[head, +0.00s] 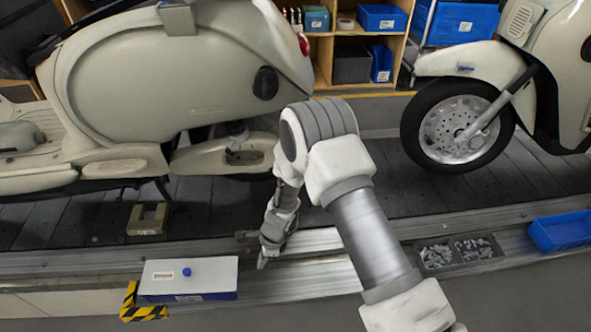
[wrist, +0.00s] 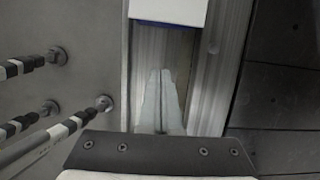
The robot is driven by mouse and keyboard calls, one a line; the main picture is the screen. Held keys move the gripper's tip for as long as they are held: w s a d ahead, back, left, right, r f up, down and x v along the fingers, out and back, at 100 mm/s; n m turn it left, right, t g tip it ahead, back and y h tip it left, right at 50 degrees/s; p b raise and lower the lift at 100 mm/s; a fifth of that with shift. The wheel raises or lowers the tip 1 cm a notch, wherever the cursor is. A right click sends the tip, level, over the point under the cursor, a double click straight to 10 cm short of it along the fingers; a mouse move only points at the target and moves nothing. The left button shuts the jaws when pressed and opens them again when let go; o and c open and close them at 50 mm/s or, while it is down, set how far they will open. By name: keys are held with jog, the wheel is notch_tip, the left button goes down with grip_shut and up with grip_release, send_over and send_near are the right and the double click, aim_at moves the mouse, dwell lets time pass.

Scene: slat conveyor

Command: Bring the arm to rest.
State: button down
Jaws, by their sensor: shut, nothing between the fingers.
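My gripper (head: 262,263) hangs at the end of my bent arm in the head view, over the metal rail (head: 322,272) along the conveyor's near edge. It points down and lies to the right of a white box with a blue knob (head: 205,272). In the wrist view, the two fingers of my gripper (wrist: 160,73) are together with nothing between them. The white and blue box (wrist: 168,10) shows ahead of the fingertips, apart from them. Whether the fingertips touch the rail I cannot tell.
Cream scooters (head: 180,75) and (head: 485,62) stand on the dark slat conveyor (head: 400,192). An olive block (head: 148,219) lies on the slats. A black-and-yellow striped piece (head: 142,312), a tray of small parts (head: 459,251) and a blue bin (head: 562,231) line the near edge.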

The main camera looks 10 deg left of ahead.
jog(key=w+d+r+n+t, duration=0.1)
jog(key=w+d+r+n, duration=0.15)
jog(key=r, duration=0.65)
jog(key=w+d+r+n+t+y, duration=0.15)
jog(key=d+r, duration=0.25)
jog(key=r, duration=0.6)
jog(key=w+d+r+n+h, duration=0.1)
jog(key=w+d+r+n, duration=0.15)
jog(key=r, duration=0.65)
jog(key=s+d+r+n+t+h, duration=0.1)
jog(key=s+d+r+n, duration=0.2)
jog(key=s+d+r, duration=0.45)
jog(key=s+d+r+n+t+h, duration=0.1)
jog(key=s+d+r+n+t, duration=0.2)
jog(key=d+r, duration=0.7)
jog(key=s+d+r+n+h, duration=0.2)
jog(key=s+d, duration=0.5)
jog(key=s, duration=0.2)
notch_tip(320, 180, up, 17)
jog(key=p, duration=1.7)
jog(key=shift+w+a+p, duration=0.25)
jog(key=shift+p, duration=0.05)
jog(key=shift+a, duration=0.2)
